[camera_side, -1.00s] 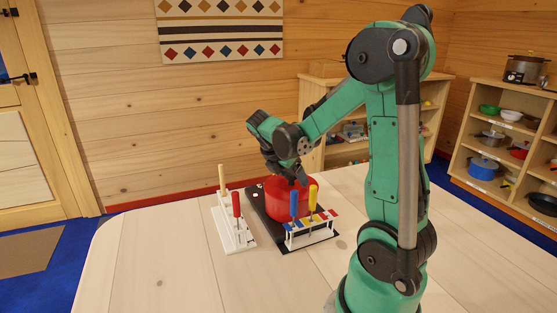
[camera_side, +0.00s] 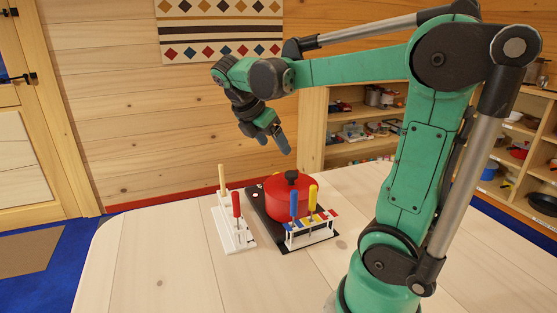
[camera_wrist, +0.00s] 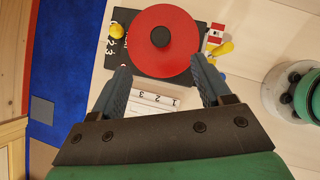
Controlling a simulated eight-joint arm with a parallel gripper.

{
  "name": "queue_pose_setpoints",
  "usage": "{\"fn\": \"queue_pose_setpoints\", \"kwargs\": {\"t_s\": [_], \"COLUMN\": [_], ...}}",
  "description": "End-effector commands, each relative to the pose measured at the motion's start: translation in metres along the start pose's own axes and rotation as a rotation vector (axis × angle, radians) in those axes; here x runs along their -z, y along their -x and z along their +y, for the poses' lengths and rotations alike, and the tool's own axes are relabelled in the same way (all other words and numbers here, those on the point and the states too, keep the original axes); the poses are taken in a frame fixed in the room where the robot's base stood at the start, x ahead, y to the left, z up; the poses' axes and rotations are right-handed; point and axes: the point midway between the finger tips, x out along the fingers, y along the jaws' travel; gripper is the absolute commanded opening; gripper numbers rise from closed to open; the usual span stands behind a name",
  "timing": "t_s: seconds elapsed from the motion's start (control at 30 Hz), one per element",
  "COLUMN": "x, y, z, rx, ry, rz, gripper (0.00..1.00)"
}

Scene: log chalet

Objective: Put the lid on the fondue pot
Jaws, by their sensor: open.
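The red fondue pot (camera_side: 284,206) stands on a black board on the table. The red lid (camera_side: 289,186) with a dark knob sits on top of the pot, and it appears level. In the wrist view the round lid (camera_wrist: 161,41) covers the pot's opening, with its black knob near the middle. My gripper (camera_side: 274,145) is raised above and slightly left of the lid, apart from it. In the wrist view my gripper (camera_wrist: 163,85) has its fingers wide apart with nothing between them.
A white rack (camera_side: 309,237) with blue and yellow-handled forks stands in front of the pot. Another white rack (camera_side: 232,236) with a red and a wooden-coloured handle stands to the left. The black board (camera_side: 255,196) carries number marks. The table's left front is clear.

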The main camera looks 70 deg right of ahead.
Motion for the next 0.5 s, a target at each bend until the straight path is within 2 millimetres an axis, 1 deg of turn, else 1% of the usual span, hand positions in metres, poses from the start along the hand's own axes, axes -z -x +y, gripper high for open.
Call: {"fn": "queue_pose_setpoints", "kwargs": {"t_s": [0.07,0.17,0.27,0.33,0.4,0.5], "x": [0.003,0.018,0.052,0.081,0.108,0.141], "y": [0.005,0.009,0.015,0.021,0.026,0.035], "z": [-0.001,-0.003,-0.008,-0.014,-0.022,-0.033], "rx": [-0.01,-0.071,-0.172,-0.226,-0.241,-0.199], "ry": [-0.013,-0.109,-0.321,-0.51,-0.702,-0.945], "rz": [0.007,0.061,0.202,0.352,0.52,0.745], "gripper": [0.71,0.71,0.71,0.71,0.71,0.71]}}
